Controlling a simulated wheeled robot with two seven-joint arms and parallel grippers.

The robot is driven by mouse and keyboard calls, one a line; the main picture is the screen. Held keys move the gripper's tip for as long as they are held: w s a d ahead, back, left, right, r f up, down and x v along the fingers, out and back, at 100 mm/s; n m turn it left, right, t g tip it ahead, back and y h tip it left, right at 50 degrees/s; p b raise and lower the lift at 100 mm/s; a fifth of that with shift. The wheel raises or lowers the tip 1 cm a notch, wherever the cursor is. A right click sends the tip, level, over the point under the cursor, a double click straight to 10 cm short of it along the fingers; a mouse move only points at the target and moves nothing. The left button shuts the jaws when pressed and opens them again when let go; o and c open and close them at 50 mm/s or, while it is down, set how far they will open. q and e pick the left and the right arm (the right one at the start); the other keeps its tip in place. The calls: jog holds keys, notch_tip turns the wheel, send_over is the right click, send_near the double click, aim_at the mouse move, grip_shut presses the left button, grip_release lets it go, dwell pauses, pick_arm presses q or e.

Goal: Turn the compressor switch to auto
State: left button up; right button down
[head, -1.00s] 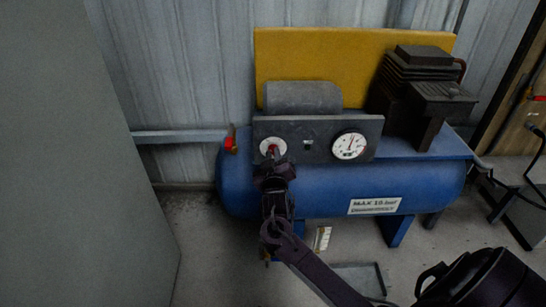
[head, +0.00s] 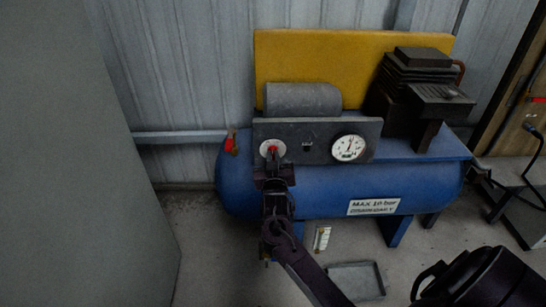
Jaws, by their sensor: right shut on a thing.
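The compressor (head: 330,190) is a blue tank with a dark grey panel (head: 318,150) on its front. At the panel's left is the switch, a red knob (head: 272,150) on a white round dial (head: 266,157). My right gripper (head: 272,160) reaches up from below and is shut on the red knob. The gripper hides the lower part of the dial, and I cannot read the switch's markings. My left gripper is not in view.
A white gauge (head: 348,148) sits at the panel's right. A red-handled valve (head: 231,144) stands at the tank's left end. A grey cabinet (head: 80,170) fills the left. A shallow tray (head: 357,281) lies on the floor below.

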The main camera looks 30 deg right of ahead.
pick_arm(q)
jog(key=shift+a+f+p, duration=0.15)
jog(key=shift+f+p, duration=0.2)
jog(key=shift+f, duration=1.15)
pick_arm(e)
jog(key=shift+d+m, duration=0.1)
jog(key=shift+m, duration=3.6)
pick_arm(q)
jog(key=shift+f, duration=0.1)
pick_arm(e)
jog(key=c, duration=1.5)
grip_release()
jog(key=shift+s+f, duration=0.1)
